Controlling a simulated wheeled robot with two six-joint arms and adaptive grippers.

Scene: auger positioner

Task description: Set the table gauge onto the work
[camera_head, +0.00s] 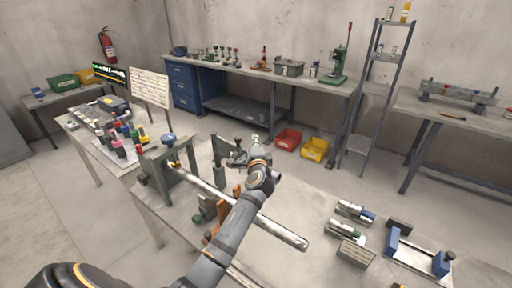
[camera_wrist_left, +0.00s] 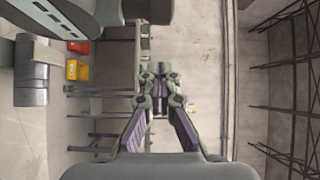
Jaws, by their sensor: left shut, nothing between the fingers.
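The work appears to be the long steel bar (camera_head: 280,231), lying across the front table from the grey stand (camera_head: 160,180) at left toward the right. My left arm crosses over the bar, hiding part of it. My left gripper (camera_head: 236,158) is beyond the bar, near a grey bracket. In the left wrist view its fingers (camera_wrist_left: 158,85) are closed together with nothing between them. I cannot tell for certain which object is the table gauge; a blue-ended frame (camera_head: 412,255) rests at the table's right. My right gripper is not in view.
Orange-brown blocks (camera_head: 212,235) stand beside my arm. A side table at left holds several coloured-handled tools (camera_head: 118,145). Red (camera_head: 287,140) and yellow (camera_head: 315,150) bins sit behind.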

